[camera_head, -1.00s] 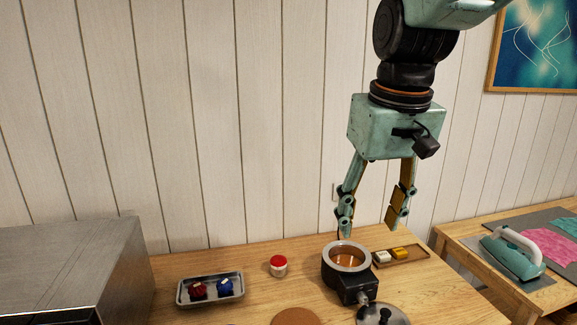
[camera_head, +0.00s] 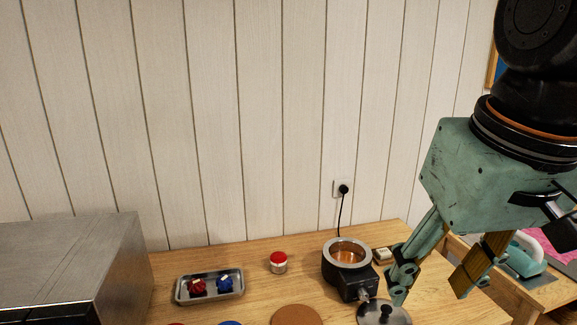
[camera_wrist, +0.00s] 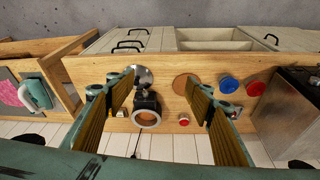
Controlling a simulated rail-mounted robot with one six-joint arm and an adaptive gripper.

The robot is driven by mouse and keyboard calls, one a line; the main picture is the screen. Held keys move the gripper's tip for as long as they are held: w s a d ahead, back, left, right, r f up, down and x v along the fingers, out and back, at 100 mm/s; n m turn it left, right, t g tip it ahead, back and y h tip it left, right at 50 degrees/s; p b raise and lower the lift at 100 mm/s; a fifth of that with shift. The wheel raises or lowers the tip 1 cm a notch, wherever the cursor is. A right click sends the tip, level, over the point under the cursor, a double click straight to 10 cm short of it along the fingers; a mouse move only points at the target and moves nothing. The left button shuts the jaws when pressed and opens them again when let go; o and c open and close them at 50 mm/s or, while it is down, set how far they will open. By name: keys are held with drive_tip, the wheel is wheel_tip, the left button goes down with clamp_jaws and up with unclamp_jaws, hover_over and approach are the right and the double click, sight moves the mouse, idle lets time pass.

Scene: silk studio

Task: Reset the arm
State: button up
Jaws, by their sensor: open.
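My gripper (camera_head: 432,290) is open and empty at the right of the head view, in the air in front of the table's right end. Its two fingers stand wide apart. In the wrist view my gripper (camera_wrist: 165,108) has its fingers on either side of the picture with nothing between them. The wrist view looks down over the table from above, with the black pot (camera_wrist: 146,104) lying between the fingers in the picture, well beyond them. The arm above the gripper reaches out of the head view at the top right.
The wooden table (camera_head: 265,295) holds the black pot (camera_head: 345,273), a metal lid (camera_head: 384,314), a red-capped jar (camera_head: 278,263), a brown disc (camera_head: 297,316) and a metal tray (camera_head: 181,297) with red and blue bundles. A metal box (camera_head: 75,260) stands left. A side table with an iron (camera_head: 524,258) stands right.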

drive_tip(key=s+d+f, duration=0.1)
drive_tip(key=s+f, duration=0.2)
drive_tip(key=s, duration=0.5)
drive_tip(key=shift+f+m+t+b, duration=0.2)
drive_tip(key=shift+m+t+b, duration=0.1)
drive_tip(key=shift+m+b, duration=0.1)
drive_tip(key=shift+d, duration=0.1)
idle(0.8)
